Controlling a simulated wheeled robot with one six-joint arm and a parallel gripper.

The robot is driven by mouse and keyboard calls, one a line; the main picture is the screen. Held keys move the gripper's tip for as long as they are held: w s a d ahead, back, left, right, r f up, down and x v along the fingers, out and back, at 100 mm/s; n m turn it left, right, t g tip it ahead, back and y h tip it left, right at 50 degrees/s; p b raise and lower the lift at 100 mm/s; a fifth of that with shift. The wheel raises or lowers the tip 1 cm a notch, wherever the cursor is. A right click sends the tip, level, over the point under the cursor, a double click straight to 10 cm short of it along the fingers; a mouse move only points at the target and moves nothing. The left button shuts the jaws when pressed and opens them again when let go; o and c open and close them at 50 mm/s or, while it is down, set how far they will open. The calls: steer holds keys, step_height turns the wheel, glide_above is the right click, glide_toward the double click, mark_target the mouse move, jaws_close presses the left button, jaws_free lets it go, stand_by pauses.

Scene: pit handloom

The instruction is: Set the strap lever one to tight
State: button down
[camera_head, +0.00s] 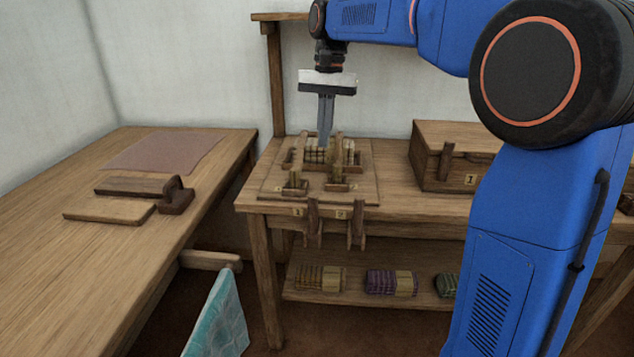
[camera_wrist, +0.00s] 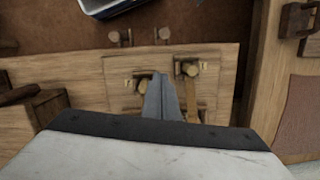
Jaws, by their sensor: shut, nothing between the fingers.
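My gripper (camera_head: 324,143) points down above the back of a wooden board on the bench, fingers shut and empty. In the wrist view its fingers (camera_wrist: 165,95) come down between two small wooden levers. The lever by the left label, which I take as strap lever one (camera_head: 294,180), stands at the board's front left. In the wrist view it seems to be the right-hand lever (camera_wrist: 188,69), with a strap running from it. The second lever (camera_head: 337,177) is to its right. My fingers appear apart from both. I cannot tell either lever's setting.
Two more wooden levers (camera_head: 313,222) hang at the bench's front edge under numbered labels. A wooden box (camera_head: 443,165) stands to the right. Bundles of yarn (camera_head: 391,282) lie on the lower shelf. The left table (camera_head: 130,260) holds flat boards and a brown mat.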

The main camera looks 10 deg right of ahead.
steer(key=shift+f, duration=0.1)
steer(key=f, duration=0.3)
steer(key=s+f, duration=0.1)
steer(key=f, duration=0.2)
steer(key=a+f, duration=0.1)
steer(key=f, duration=0.2)
steer(key=shift+s+f, duration=0.25)
steer(key=shift+f, duration=0.1)
steer(key=shift+s+a, duration=0.3)
steer(key=shift+s, duration=0.25)
steer(key=shift+s+a, duration=0.3)
steer(key=shift+s, duration=0.2)
steer(key=shift+s+a+f, duration=0.1)
steer(key=shift+s+a, duration=0.25)
steer(key=shift+s, duration=0.35)
